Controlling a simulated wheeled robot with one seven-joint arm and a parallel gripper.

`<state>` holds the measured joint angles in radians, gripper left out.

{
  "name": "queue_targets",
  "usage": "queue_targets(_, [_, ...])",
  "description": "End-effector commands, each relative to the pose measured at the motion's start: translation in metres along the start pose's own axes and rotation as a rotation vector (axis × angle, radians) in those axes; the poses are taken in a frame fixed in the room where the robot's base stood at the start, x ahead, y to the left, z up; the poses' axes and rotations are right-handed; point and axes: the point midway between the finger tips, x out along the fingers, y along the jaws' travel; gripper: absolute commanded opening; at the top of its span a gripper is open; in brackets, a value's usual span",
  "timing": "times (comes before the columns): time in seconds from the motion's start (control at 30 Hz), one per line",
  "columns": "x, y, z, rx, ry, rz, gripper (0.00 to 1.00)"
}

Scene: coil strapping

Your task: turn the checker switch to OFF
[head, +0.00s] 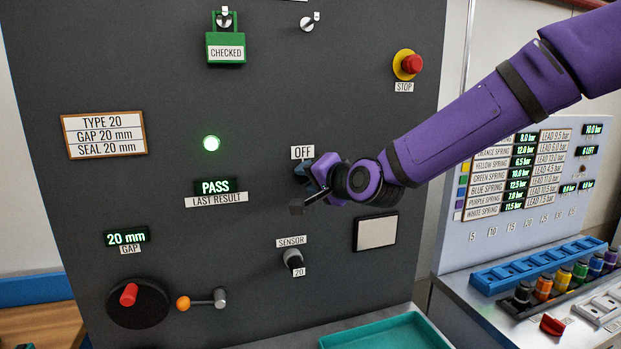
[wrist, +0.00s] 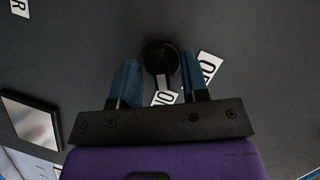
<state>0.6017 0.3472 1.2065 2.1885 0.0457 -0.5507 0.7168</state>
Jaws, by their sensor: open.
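The checker switch is a round black knob (wrist: 160,54) on the dark panel, seen in the wrist view. A white OFF label (wrist: 209,68) lies beside it, and a second label (wrist: 165,97), partly cut off by my gripper, reads ON or similar. My gripper (wrist: 158,66) is open, with one blue finger on each side of the knob; whether they touch it I cannot tell. In the head view my gripper (head: 309,187) is at the panel, just below the OFF label (head: 302,152), and hides the knob.
A SENSOR knob (head: 292,259) sits below my gripper, a blank pale plate (head: 376,232) to its right. A red STOP button (head: 411,64) is at upper right. A lit PASS display (head: 215,186) and green lamp (head: 211,143) are at left. A teal tray (head: 385,335) lies below.

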Motion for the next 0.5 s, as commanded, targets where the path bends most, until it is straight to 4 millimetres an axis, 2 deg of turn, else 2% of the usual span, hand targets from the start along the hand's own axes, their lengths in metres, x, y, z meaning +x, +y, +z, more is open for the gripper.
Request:
queue_targets(0.17, [0.0,-0.0002,0.0,0.0,0.0,0.0,0.41])
queue_targets(0.2, [0.0,-0.0002,0.0,0.0,0.0,0.0,0.37])
queue_targets(0.37, [0.0,-0.0003,0.0001,0.0,0.0,0.0,0.0])
queue_targets(0.5, [-0.0001,-0.0002,0.0002,-0.001,0.0,0.0,0.0])
